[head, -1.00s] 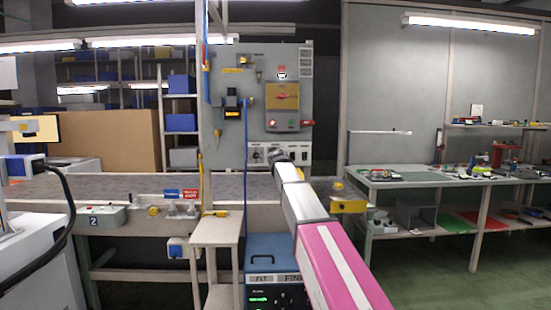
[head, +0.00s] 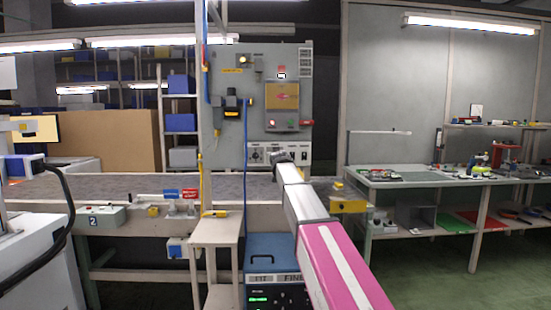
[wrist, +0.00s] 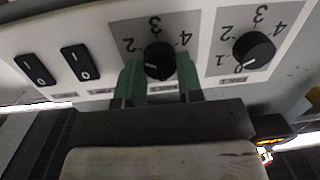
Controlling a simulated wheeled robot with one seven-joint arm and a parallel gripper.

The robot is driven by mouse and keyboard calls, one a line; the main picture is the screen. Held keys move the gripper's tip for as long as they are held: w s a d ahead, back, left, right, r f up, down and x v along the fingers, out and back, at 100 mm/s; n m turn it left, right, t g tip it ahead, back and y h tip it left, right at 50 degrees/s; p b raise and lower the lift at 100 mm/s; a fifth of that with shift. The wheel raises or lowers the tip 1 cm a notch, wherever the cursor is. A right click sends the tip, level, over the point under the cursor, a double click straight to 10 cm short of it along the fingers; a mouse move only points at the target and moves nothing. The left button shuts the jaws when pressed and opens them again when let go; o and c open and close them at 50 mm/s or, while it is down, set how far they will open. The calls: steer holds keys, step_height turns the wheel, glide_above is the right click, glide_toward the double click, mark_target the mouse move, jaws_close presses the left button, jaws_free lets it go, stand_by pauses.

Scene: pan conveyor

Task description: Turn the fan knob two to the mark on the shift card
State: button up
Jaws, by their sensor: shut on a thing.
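My gripper (wrist: 160,82) has its green fingers on either side of a round black knob (wrist: 158,60), shut on it. The knob's white pointer faces left, a little below the printed 2; the 3 and 4 are above and right, and the fingers hide the lower scale. A second black knob (wrist: 253,50) is free to the right, its pointer facing lower left near the 0 and 1. The labels are too small to read. In the head view the control panel (head: 256,154) is partly behind my arm. I cannot make out a shift card for certain.
Two black rocker switches (wrist: 80,62) sit left of the held knob in the wrist view. The grey cabinet (head: 228,150) rises behind the conveyor (head: 120,187). A small table (head: 215,232) and a blue box (head: 270,248) stand close to my arm.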

steer(key=shift+f, duration=0.1)
steer(key=o, duration=0.9)
steer(key=shift+s, duration=0.1)
steer(key=s, duration=0.7)
steer(key=s+r, duration=0.1)
steer(key=s, duration=0.2)
steer(key=shift+s+d, duration=0.1)
steer(key=shift+s, duration=0.2)
